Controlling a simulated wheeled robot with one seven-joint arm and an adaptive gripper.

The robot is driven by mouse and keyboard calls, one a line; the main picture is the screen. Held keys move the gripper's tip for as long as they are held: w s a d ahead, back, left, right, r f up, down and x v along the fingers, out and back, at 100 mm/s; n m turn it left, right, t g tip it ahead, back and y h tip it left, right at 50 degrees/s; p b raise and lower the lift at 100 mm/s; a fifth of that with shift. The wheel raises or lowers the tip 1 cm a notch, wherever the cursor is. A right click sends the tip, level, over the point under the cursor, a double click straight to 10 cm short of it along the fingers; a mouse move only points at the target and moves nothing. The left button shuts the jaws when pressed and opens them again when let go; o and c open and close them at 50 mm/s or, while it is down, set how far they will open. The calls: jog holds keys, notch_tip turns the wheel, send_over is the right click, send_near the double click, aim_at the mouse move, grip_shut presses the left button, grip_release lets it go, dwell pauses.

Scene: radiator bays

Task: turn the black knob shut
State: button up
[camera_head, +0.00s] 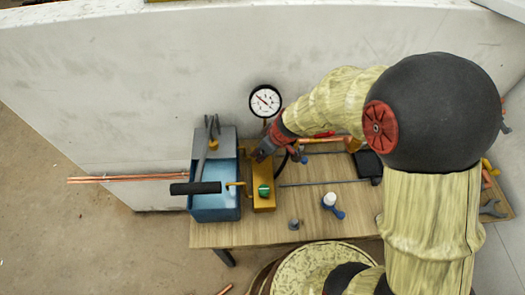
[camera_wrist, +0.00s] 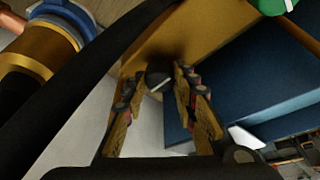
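The black knob (camera_wrist: 158,81) shows in the wrist view, small and dark with a pale line on its face, mounted on a yellow-brown block (camera_wrist: 205,35). My gripper (camera_wrist: 159,78) is open, with one finger on each side of the knob and a small gap showing on both sides. In the head view my gripper (camera_head: 262,153) is at the back end of the yellow block (camera_head: 263,204). A green knob (camera_head: 264,190) sits nearer the front of the same block and shows at the top right of the wrist view (camera_wrist: 275,5).
A blue box (camera_head: 214,207) with a black-handled lever (camera_head: 195,188) stands left of the block. A round gauge (camera_head: 265,101) stands behind, before the white wall panel (camera_head: 150,90). A white-topped blue part (camera_head: 331,201) lies right. The wooden bench's (camera_head: 265,232) front strip is mostly clear.

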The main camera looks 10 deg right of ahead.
jog(key=c, duration=0.6)
jog(key=shift+o, duration=0.2)
jog(key=m+p, duration=0.1)
jog(key=p, duration=0.1)
jog(key=m+h+p, duration=0.1)
jog(key=p, duration=0.1)
jog(key=m+p, duration=0.2)
jog(key=shift+s+a+r+t, duration=0.15)
jog(key=shift+r+t, duration=0.2)
jog(key=shift+t, duration=0.05)
jog(key=m+h+p, duration=0.2)
jog(key=m+p, duration=0.2)
jog(key=p, duration=0.6)
jog(key=shift+a+m, duration=0.1)
jog(key=shift+m, duration=0.2)
jog(key=m+h+p, duration=0.2)
jog(key=m+p, duration=0.4)
jog(key=p, duration=0.6)
jog(key=shift+a, duration=0.15)
jog(key=m+p, duration=0.1)
jog(key=m+h+p, duration=0.1)
jog(key=p, duration=0.1)
jog(key=m+p, duration=0.1)
jog(key=shift+w+f+g+p, duration=0.2)
jog(key=shift+f+g+p, duration=0.05)
jog(key=shift+g+p, duration=0.15)
jog(key=shift+m, duration=0.3)
jog(key=o, duration=1)
jog(key=shift+f, duration=0.1)
